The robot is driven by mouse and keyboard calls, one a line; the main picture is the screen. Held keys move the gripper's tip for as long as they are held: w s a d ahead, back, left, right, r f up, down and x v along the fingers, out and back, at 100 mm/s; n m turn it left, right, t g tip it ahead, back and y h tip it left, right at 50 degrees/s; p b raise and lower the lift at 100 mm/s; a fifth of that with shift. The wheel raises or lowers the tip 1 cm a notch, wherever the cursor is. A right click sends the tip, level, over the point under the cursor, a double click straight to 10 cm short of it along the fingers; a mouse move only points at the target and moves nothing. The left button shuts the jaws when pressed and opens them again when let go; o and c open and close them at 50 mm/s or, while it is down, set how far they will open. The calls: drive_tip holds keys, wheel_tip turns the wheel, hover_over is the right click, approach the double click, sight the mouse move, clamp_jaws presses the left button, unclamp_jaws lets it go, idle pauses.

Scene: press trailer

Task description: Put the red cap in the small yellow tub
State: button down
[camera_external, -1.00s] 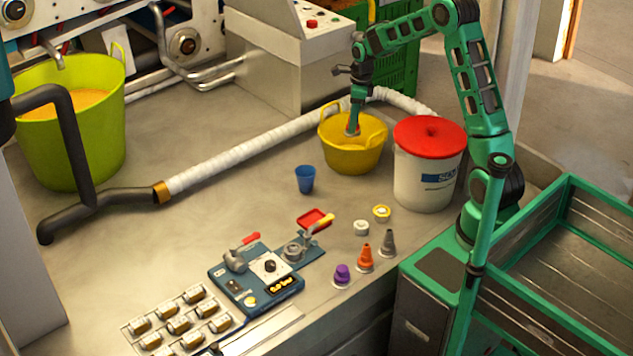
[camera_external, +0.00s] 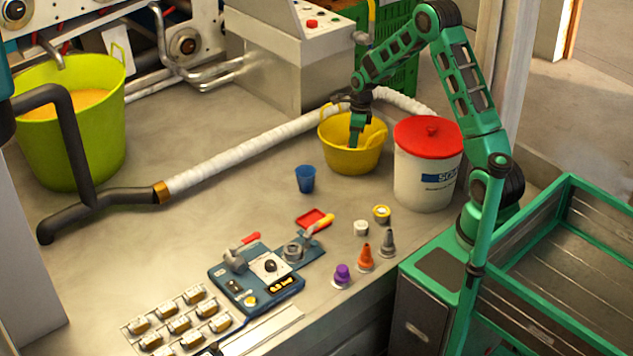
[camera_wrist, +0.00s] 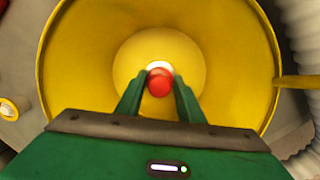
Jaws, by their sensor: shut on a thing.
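My gripper (camera_external: 356,143) points down inside the tub's mouth. In the wrist view my gripper (camera_wrist: 158,85) is shut on the red cap (camera_wrist: 159,83), which sits between its fingertips with a pale rim showing above it. The tub's yellow wall (camera_wrist: 80,70) surrounds the cap and fingers in that view. The cap is hidden in the outside view. I cannot tell whether the cap touches the tub's bottom.
A white bucket with a red lid (camera_external: 429,165) stands close to the tub's right. A blue cup (camera_external: 305,179) stands in front. A white hose (camera_external: 255,145) runs behind the tub. Small orange, grey and purple cones (camera_external: 365,258) stand nearer the front.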

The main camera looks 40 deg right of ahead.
drive_tip(key=c, duration=1.2)
unclamp_jaws()
wheel_tip(320, 180, up, 12)
drive_tip(key=d, duration=0.1)
drive_tip(key=shift+s, duration=0.4)
drive_tip(key=shift+d, duration=0.1)
